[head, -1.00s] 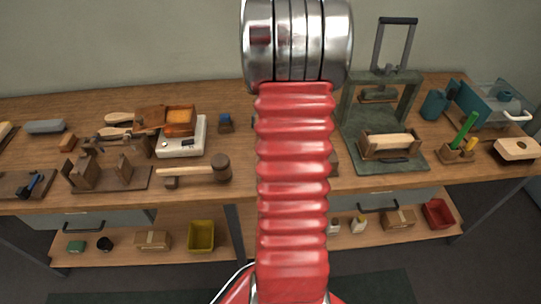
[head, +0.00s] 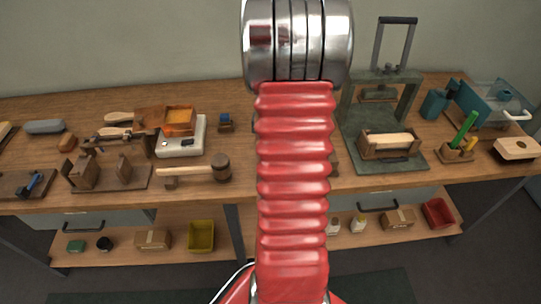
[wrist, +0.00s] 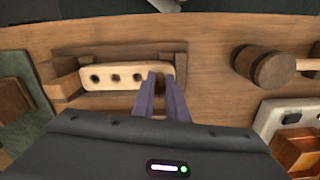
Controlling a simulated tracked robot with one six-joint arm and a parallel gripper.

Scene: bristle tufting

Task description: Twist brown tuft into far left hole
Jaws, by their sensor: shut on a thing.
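A pale wooden brush block (wrist: 128,76) with a row of dark round holes lies in a brown wooden holder (wrist: 64,82) in the wrist view. Three dark spots show along the block; whether any is filled is too small to tell. My gripper (wrist: 161,78) is over the block's right end in that view, its two purple-grey fingers close together. It is shut on the brown tuft, which is mostly hidden between the fingers. Whether the tuft's tip is inside a hole cannot be seen. In the head view my red arm hides the block and my fingers.
A wooden mallet (head: 215,170) lies left of my arm, near a white device (head: 186,143) with an orange pan. A green press (head: 353,128) stands to the right. In the wrist view the mallet (wrist: 265,68) lies right of the holder, with bare bench between.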

